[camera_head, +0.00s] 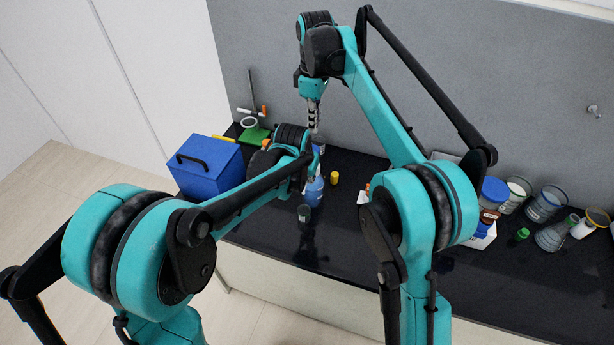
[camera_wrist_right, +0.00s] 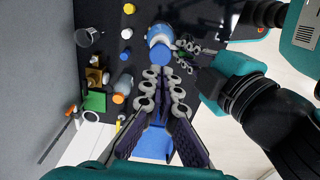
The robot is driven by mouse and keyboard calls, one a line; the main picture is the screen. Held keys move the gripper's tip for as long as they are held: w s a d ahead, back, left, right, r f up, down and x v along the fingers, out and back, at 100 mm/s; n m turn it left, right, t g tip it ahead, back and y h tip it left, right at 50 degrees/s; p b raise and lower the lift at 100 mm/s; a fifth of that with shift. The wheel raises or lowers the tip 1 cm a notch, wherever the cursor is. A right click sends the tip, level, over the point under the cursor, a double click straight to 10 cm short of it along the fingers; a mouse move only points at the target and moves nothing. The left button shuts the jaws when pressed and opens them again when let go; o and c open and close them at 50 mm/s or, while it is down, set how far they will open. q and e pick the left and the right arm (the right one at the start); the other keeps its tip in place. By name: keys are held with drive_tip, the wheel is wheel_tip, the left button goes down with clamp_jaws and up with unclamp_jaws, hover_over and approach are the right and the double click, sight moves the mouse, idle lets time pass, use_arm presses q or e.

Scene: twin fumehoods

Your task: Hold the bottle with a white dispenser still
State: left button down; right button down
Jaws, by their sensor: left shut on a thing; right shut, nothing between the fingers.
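A blue bottle (camera_head: 313,192) stands upright on the black bench in the head view. Its upper part is largely hidden by my left gripper, so the white dispenser does not show clearly. My left gripper (camera_head: 311,168) is at the bottle's upper part, shut on it. In the right wrist view the bottle (camera_wrist_right: 163,57) shows in blue and white, with my left gripper (camera_wrist_right: 188,49) at its side. My right gripper (camera_head: 313,124) hangs above the bottle, pointing down. It is shut and empty, and its fingers (camera_wrist_right: 165,86) appear just below the bottle in the wrist view.
A blue box (camera_head: 205,165) stands to the left. A green-based stand (camera_head: 254,136) is behind it. A small yellow-capped item (camera_head: 334,178) is right of the bottle. Several containers, including a flask (camera_head: 552,237), crowd the right end.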

drive_tip(key=shift+f, duration=3.2)
drive_tip(key=shift+f, duration=0.1)
drive_tip(key=shift+f, duration=0.95)
drive_tip(key=shift+r, duration=1.45)
drive_tip(key=shift+f, duration=0.15)
